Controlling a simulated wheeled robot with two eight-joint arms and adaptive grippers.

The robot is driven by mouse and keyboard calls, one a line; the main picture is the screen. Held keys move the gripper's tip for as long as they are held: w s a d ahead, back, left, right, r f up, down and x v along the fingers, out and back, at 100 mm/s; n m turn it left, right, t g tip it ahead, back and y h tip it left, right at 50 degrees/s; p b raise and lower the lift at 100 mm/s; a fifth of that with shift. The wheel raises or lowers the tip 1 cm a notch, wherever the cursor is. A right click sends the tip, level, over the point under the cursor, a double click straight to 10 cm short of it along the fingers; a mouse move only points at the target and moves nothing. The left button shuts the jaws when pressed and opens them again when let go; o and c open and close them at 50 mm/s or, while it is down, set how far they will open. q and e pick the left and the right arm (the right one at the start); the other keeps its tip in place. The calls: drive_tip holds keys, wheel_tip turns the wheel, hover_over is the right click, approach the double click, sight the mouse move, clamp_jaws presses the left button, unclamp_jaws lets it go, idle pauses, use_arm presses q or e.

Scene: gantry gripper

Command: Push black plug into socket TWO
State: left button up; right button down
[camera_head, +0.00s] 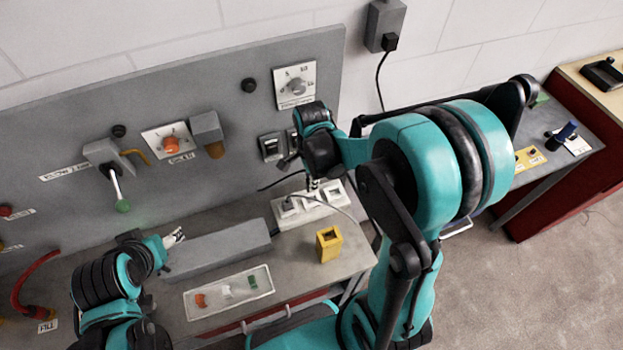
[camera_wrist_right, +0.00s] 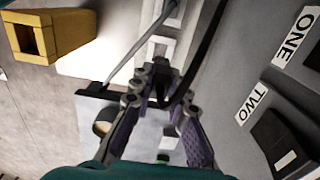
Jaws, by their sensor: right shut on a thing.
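My right gripper (camera_head: 313,185) is low over the white socket strip (camera_head: 285,215) on the bench. In the right wrist view its fingers (camera_wrist_right: 160,78) are shut on the black plug (camera_wrist_right: 160,90), with a black cable (camera_wrist_right: 202,55) rising from it. The fingers hide most of the plug, and I cannot tell whether it touches a socket. A label TWO (camera_wrist_right: 252,103) sits on the grey panel beside a black fitting (camera_wrist_right: 285,150), with a label ONE (camera_wrist_right: 296,37) nearby. My left gripper (camera_head: 174,238) is near the grey block; its jaws are too small to read.
A yellow square holder (camera_head: 328,244) stands on the bench by the strip. A long grey block (camera_head: 218,250) and a white tray with coloured pieces (camera_head: 230,291) lie to the left. The upright grey panel (camera_head: 215,90) carries knobs and a lever. A pale cable (camera_wrist_right: 135,58) crosses the strip.

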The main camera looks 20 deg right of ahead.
drive_tip(key=shift+f+b, duration=2.1)
drive_tip(key=shift+f, duration=0.5)
drive_tip(key=shift+f+b, duration=1.5)
drive_tip(key=shift+b, duration=0.15)
drive_tip(key=c, duration=1.4)
unclamp_jaws()
drive_tip(key=shift+r, duration=0.1)
wheel_tip(320, 180, up, 12)
